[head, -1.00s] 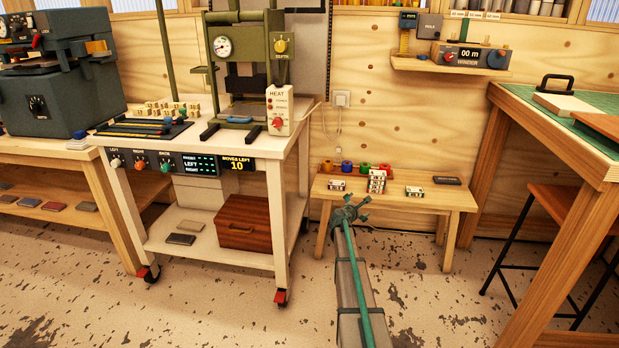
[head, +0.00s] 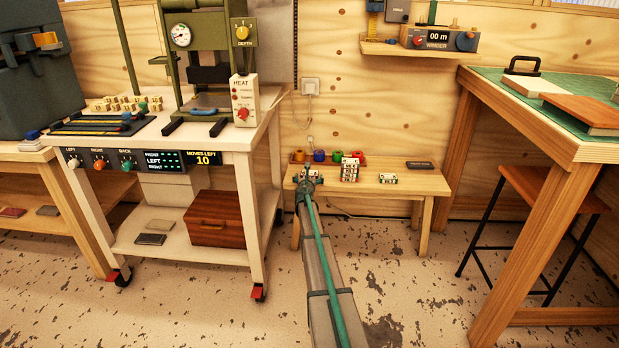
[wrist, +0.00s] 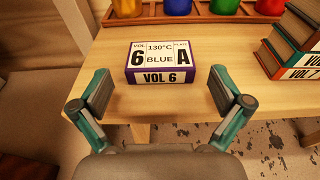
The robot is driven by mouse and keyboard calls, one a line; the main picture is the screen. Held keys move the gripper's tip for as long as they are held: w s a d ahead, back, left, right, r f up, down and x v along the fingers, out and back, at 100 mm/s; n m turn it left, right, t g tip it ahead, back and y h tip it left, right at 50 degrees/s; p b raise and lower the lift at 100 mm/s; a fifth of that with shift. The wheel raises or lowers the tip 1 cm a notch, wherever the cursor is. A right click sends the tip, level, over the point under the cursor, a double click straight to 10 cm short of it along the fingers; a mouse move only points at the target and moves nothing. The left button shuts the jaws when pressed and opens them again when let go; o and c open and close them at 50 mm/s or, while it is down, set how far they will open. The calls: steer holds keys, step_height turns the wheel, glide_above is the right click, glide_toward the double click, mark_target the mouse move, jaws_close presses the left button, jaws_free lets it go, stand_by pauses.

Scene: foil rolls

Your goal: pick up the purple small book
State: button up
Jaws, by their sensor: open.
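The purple small book (wrist: 160,62) lies flat on the low wooden bench (wrist: 190,98). Its white label reads VOL 6, 130°C, BLUE, A, with purple showing at its edges. In the wrist view my gripper (wrist: 161,90) is open and empty, its two fingers apart on the near side of the book, one toward each side. The fingers do not appear to touch the book. In the head view my gripper (head: 308,178) is at the left end of the bench and largely covers the book there.
A stack of small books (wrist: 292,45), one labelled VOL 7, stands to the right. A rack of coloured spools (wrist: 222,8) lies behind. Another small book (head: 388,178) and a dark flat item (head: 419,165) lie farther right. A white cart (head: 245,205) stands left of the bench.

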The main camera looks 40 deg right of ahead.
mark_target(310, 173)
steer(key=shift+f+b+x, duration=0.2)
steer(key=shift+b+x, duration=0.45)
steer(key=shift+x, duration=2.1)
steer(key=shift+s, duration=0.1)
steer(key=c, duration=1)
